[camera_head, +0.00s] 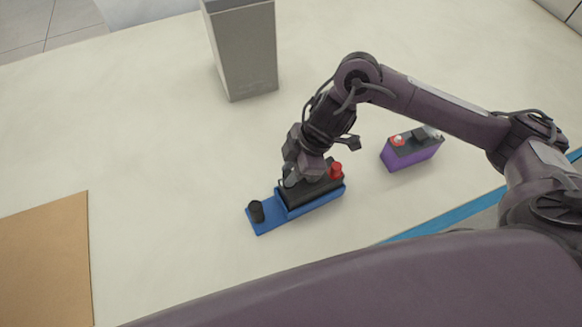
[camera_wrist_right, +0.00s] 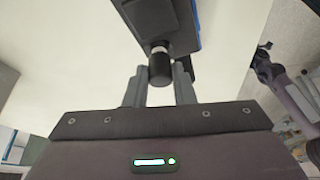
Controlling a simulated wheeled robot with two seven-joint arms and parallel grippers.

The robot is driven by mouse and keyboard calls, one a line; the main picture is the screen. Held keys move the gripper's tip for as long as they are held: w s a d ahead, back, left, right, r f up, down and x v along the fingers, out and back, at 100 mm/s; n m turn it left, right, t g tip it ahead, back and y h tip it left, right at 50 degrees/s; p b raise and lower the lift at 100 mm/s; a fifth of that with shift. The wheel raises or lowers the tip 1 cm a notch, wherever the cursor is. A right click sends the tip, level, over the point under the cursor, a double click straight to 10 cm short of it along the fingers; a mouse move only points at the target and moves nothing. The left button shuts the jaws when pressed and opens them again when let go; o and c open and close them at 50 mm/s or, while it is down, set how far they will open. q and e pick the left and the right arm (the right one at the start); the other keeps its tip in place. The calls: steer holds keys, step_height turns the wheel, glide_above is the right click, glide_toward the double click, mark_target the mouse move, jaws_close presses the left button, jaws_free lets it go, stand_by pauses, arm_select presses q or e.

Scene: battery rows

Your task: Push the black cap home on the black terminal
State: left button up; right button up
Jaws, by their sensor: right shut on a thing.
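A dark battery (camera_head: 310,188) sits in a blue tray (camera_head: 268,222) on the table, a red cap (camera_head: 336,170) at its right end. My right gripper (camera_head: 291,178) comes down over the battery's left end. In the right wrist view my right gripper (camera_wrist_right: 158,78) has its two grey fingers on either side of the black cap (camera_wrist_right: 159,70). It is shut on the cap. A silver strip of the black terminal (camera_wrist_right: 159,46) shows between cap and battery. The cap lines up with it, but I cannot tell how far down it sits. My left gripper is not in view.
A black cylinder (camera_head: 256,211) stands on the tray's left end. A purple battery (camera_head: 412,152) stands to the right, under my right arm. A grey box (camera_head: 243,55) stands behind. A brown mat (camera_head: 45,260) lies at the left. The table between is clear.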

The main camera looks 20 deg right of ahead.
steer(key=shift+f, duration=0.55)
stand_by(1.0)
steer(key=o, duration=1.5)
steer(key=shift+r, duration=0.1)
steer(key=shift+r+p, duration=3.45)
steer(key=shift+p, duration=0.15)
